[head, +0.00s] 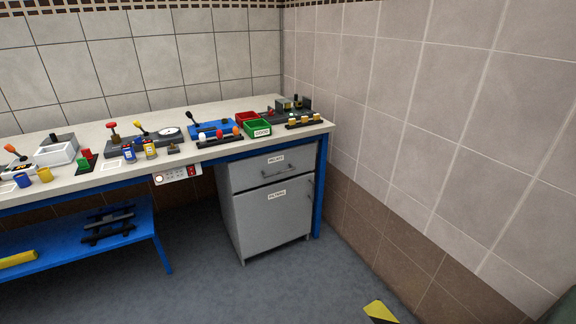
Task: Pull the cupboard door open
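A grey cupboard (274,218) stands under the right end of the workbench. Its door carries a white label and a dark vertical handle (311,192) near the door's upper right edge. The door looks shut. Above the door is a drawer (262,172) with its own label and a horizontal bar handle; it also looks shut. Neither of my grippers shows in the head view.
The workbench (180,167) has a blue frame, and its top holds several levers, small pots, and red and green bins (257,128). A blue low shelf (80,260) stands at left. A tiled wall is at right. The grey floor before the cupboard is clear.

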